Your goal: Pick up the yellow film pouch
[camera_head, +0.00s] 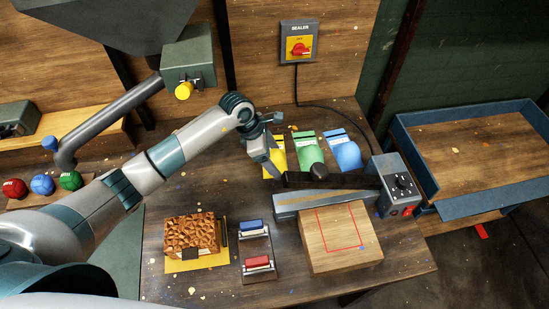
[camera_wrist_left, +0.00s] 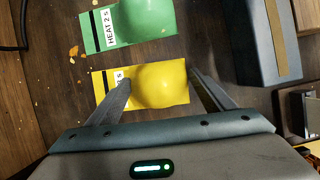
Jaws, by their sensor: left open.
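The yellow film pouch (camera_head: 274,155) lies flat on the wooden table toward the back, at the left of a row with a green pouch (camera_head: 308,150) and a blue pouch (camera_head: 344,150). In the left wrist view the yellow pouch (camera_wrist_left: 160,84) has a bulging middle and a white label partly hidden by a finger. My left gripper (camera_wrist_left: 160,82) is open, its two fingers on either side of the bulge. In the head view my left gripper (camera_head: 268,160) is at the yellow pouch and covers part of it. Whether the fingers touch it I cannot tell. My right gripper is not in view.
The sealer (camera_head: 325,200) with its dark arm and control box (camera_head: 397,185) stands just in front of the pouches. A brown patterned block (camera_head: 190,232), a blue stamp (camera_head: 252,228) and a red stamp (camera_head: 258,264) lie nearer. A blue-rimmed tray (camera_head: 455,208) is at right.

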